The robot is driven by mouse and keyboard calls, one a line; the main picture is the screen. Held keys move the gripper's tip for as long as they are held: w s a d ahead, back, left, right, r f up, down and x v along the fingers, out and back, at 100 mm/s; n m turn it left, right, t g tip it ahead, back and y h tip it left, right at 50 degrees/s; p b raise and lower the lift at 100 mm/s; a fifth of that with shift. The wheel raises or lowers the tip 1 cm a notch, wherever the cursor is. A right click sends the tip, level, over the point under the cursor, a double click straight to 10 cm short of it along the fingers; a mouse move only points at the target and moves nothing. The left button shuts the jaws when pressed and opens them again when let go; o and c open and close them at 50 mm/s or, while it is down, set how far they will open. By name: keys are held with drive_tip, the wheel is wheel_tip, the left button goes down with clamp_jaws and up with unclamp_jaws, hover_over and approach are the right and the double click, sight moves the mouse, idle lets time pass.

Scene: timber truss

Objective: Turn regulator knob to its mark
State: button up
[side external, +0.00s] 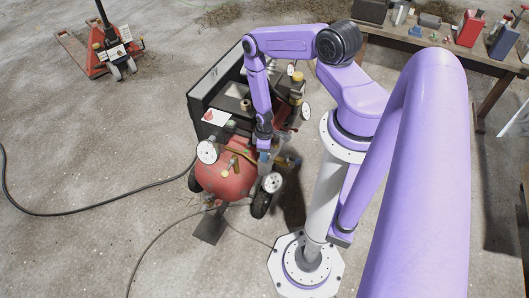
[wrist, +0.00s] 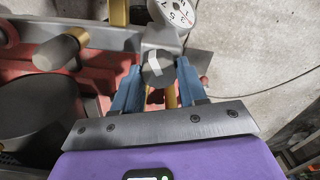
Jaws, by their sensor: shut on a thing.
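The regulator knob (wrist: 165,75) is a grey round cap with a white stripe across its top, in the upper middle of the wrist view. My gripper (wrist: 158,82) has blue fingers on either side of it and is shut on it. The knob sits against a grey metal block, with a white dial gauge (wrist: 180,12) just beyond. I cannot make out a separate target mark. In the side view my gripper (side external: 264,144) reaches down over the red tank (side external: 228,180) of the compressor, and the knob is too small to tell there.
More white gauges (side external: 207,152) stand around the tank close to my arm. In the wrist view a brass-ended grey cylinder (wrist: 62,50) lies to the left of the fingers. A workbench (side external: 440,40) with tools is at upper right, a red pallet truck (side external: 105,50) at upper left. Hoses cross the floor.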

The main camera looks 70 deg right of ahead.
drive_tip(key=n, duration=0.6)
drive_tip(key=shift+n, duration=0.3)
drive_tip(key=n, duration=0.5)
drive_tip(key=shift+n, duration=0.4)
drive_tip(key=o, duration=1.1)
drive_tip(key=shift+s, duration=0.1)
drive_tip(key=shift+c, duration=0.2)
drive_tip(key=shift+r, duration=0.1)
wheel_tip(320, 180, up, 17)
drive_tip(key=shift+r, duration=0.15)
